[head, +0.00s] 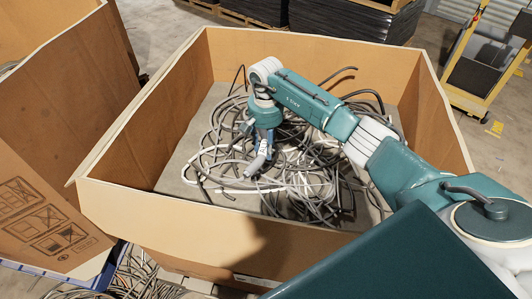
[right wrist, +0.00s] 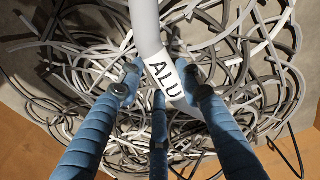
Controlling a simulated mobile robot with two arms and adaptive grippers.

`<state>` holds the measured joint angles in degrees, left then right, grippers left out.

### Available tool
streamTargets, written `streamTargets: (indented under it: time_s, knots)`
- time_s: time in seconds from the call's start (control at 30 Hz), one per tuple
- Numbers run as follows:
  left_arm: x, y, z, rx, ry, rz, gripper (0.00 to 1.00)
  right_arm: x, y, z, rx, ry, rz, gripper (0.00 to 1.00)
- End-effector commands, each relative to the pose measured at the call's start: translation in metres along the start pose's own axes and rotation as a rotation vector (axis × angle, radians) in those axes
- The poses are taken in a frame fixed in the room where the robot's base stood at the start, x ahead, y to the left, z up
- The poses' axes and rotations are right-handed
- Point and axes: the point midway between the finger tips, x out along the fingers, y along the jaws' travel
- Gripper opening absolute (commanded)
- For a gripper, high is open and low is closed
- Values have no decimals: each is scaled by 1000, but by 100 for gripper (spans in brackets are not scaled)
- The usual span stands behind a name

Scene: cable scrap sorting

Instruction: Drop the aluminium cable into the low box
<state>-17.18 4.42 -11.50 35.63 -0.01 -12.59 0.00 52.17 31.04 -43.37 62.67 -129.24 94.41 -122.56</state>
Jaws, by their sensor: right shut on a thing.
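The aluminium cable (right wrist: 147,28) is a thick light-grey piece with a white label reading ALU. In the right wrist view my right gripper (right wrist: 158,88) has its blue fingers closed around the cable at the label. In the head view my right gripper (head: 262,152) points down inside the walls of a wide, low cardboard box (head: 200,213), above the cables there. The grey end of the held cable (head: 256,165) shows beside the fingers. I cannot tell whether it touches the pile. My left gripper is not in view.
A tangle of grey, white and black cables (head: 318,185) covers much of the low box's floor. Another cardboard box (head: 60,100) stands at the left. Coloured cables (head: 135,280) lie below the front wall. A yellow-framed cart (head: 470,75) stands at the back right.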

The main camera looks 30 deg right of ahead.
Motion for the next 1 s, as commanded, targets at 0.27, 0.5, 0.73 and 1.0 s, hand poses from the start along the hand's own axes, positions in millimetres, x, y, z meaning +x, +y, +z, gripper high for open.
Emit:
streamTargets:
  time_s: [0.27, 0.5, 0.73, 1.0]
  knots:
    - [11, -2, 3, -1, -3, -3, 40, 18, 0, 0, 0, 1, -1, 1]
    - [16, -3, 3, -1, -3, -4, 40, 23, 0, -1, 0, 2, 0, 1]
    - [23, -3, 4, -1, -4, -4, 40, 29, 0, -1, 0, 2, -1, 1]
    - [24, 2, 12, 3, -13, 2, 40, 30, 0, 0, 0, 0, 0, 53]
